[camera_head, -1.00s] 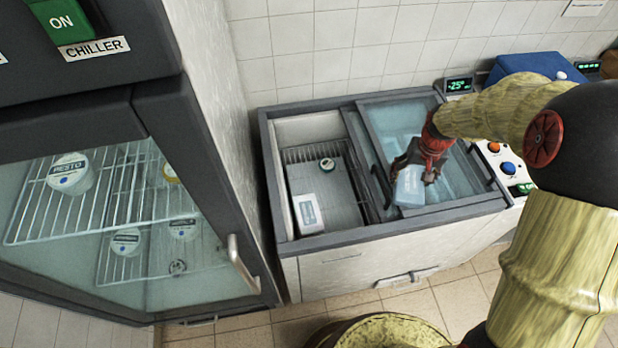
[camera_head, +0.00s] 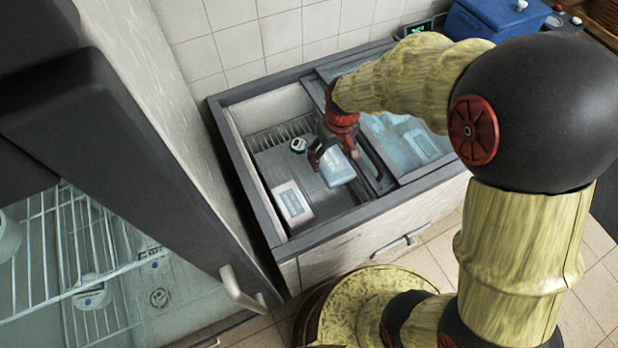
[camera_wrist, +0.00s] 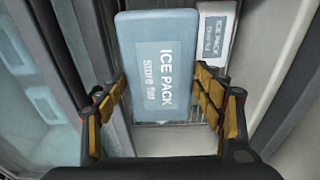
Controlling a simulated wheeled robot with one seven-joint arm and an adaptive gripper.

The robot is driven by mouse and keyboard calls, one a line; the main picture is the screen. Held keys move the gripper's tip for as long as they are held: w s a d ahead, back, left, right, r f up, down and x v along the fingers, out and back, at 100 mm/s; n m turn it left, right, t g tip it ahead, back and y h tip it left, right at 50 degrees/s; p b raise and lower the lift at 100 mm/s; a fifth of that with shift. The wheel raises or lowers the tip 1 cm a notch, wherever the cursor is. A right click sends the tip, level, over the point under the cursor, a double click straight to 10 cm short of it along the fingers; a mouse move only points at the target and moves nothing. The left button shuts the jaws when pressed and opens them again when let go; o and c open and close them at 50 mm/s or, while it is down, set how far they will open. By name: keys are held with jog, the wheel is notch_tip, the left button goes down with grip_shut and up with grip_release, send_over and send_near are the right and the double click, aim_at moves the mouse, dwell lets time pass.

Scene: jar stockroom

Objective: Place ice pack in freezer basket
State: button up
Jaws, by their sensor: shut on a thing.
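My gripper (camera_head: 333,152) is shut on a light blue ice pack (camera_head: 338,170), over the open left half of the chest freezer. In the wrist view the pack (camera_wrist: 156,62) shows its "ICE PACK store flat" label between the fingers of my gripper (camera_wrist: 161,95). The freezer basket (camera_head: 272,138) is wire-walled and lies under the pack. I cannot tell whether the pack touches its floor. A white pack (camera_head: 292,203) lies at the basket's front left; in the wrist view it (camera_wrist: 216,38) also reads "ICE PACK". A small round-lidded jar (camera_head: 298,145) stands at the back.
The sliding glass lid (camera_head: 410,135) covers the freezer's right half, with its dark frame and handle close to my gripper's right. A chiller with a glass door and handle (camera_head: 243,292) stands at the left. A blue box (camera_head: 495,20) sits at the back right.

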notch_tip(320, 180, down, 18)
jog(key=b, duration=0.6)
jog(key=shift+r+b, duration=0.1)
jog(key=shift+b, duration=0.2)
jog(key=o, duration=1.2)
jog(key=shift+f, duration=0.25)
jog(key=shift+o, duration=1.1)
jog(key=shift+r, duration=0.1)
jog(key=shift+r, duration=0.2)
notch_tip(320, 180, up, 12)
jog(key=s+p, duration=0.1)
jog(key=p, duration=0.3)
jog(key=shift+s+d, duration=0.25)
jog(key=shift+d, duration=0.05)
